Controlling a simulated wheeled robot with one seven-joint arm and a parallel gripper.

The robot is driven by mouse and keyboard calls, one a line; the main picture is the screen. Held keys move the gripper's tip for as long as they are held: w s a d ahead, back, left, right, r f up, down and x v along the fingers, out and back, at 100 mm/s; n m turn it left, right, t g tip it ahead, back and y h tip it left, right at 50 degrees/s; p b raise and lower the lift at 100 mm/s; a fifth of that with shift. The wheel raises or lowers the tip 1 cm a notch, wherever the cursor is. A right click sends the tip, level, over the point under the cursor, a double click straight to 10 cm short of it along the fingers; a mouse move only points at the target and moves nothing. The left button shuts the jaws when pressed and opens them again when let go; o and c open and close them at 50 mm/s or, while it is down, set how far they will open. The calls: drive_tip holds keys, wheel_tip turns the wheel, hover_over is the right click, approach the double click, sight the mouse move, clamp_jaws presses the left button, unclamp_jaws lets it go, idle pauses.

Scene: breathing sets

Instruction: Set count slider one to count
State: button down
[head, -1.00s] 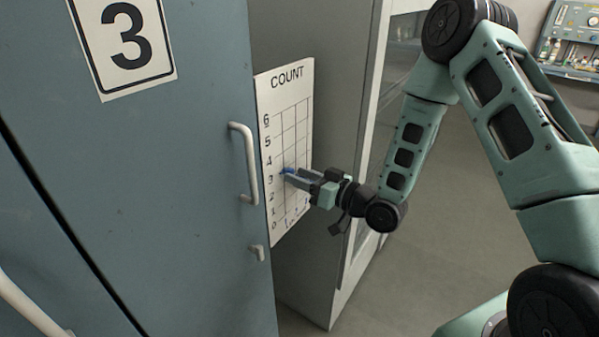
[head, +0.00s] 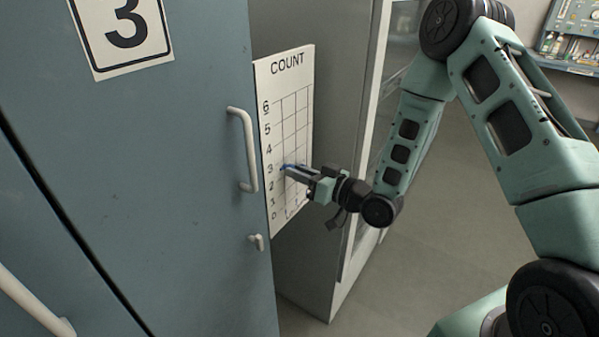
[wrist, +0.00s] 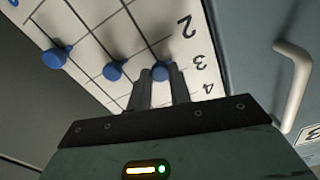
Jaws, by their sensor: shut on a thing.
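The white COUNT board (head: 302,80) hangs beside the blue cabinet door, with a grid and numbers up its left edge. My gripper (head: 285,168) reaches it from the right and is shut on the blue knob in the column nearest the numbers, about level with 3. In the wrist view this held knob (wrist: 160,72) sits between my two fingertips (wrist: 161,78). Two other blue knobs, a middle one (wrist: 113,70) and a far one (wrist: 54,57), stand in the neighbouring columns, apart from my fingers. My gripper covers part of the grid in the head view.
The blue door (head: 150,200) carries a 3 sign (head: 125,35), a long white handle (head: 243,148) and a small latch (head: 256,242) close left of the board. A glass-fronted cabinet (head: 360,240) stands right of it. Open floor (head: 440,230) lies further right.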

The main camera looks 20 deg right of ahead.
sight(284, 176)
wheel_tip(284, 176, down, 3)
drive_tip(key=shift+f+b, duration=0.1)
drive_tip(key=shift+b, duration=0.85)
drive_tip(key=c, duration=1.3)
unclamp_jaws()
drive_tip(key=shift+o, duration=0.2)
drive_tip(key=p+v, duration=0.3)
drive_tip(key=v, duration=1.4)
drive_tip(key=shift+s+d, duration=0.15)
